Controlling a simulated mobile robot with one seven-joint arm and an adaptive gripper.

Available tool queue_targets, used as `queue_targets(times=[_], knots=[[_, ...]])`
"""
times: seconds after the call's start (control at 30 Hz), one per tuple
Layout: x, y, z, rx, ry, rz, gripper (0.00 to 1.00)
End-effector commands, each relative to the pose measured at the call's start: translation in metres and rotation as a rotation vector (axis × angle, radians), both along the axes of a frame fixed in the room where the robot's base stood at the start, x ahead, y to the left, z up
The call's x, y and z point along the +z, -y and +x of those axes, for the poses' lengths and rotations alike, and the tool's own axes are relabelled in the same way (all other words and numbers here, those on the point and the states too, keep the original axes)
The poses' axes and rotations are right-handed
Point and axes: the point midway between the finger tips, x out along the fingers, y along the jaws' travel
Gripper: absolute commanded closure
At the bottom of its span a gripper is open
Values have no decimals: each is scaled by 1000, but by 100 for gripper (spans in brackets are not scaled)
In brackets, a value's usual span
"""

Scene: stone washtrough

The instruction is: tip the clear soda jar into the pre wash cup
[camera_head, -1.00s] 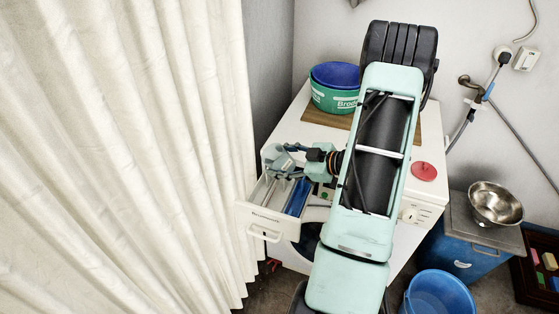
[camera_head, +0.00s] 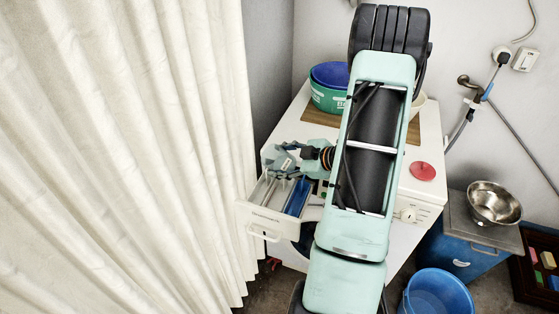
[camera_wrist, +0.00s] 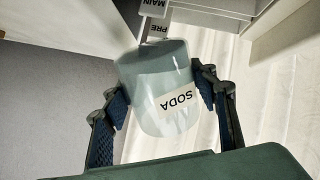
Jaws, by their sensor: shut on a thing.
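My gripper (camera_wrist: 160,100) is shut on the clear soda jar (camera_wrist: 165,85), with a blue-padded finger on each side of it. The jar is see-through with a white SODA label, which reads upside down in the wrist view. How much is inside I cannot tell. In the head view my gripper (camera_head: 284,164) is over the back of the open washing machine drawer (camera_head: 266,222), and the jar is hard to make out there. The wrist view shows MAIN and PRE tags (camera_wrist: 159,27) just beyond the jar. The pre wash cup itself I cannot make out clearly.
The drawer holds a blue insert (camera_head: 297,197). A green tub (camera_head: 328,98) with a blue one in it stands on a board on the machine (camera_head: 283,128). A red lid (camera_head: 423,171) lies to the right. The curtain (camera_head: 130,150) hangs close on the left.

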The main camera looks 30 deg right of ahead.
Motion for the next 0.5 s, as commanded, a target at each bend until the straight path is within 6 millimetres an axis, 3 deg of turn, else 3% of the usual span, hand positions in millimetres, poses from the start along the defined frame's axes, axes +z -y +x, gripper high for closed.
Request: queue_targets(times=[0.5], knots=[[0, -2, 1, 1, -45, -163, 76]])
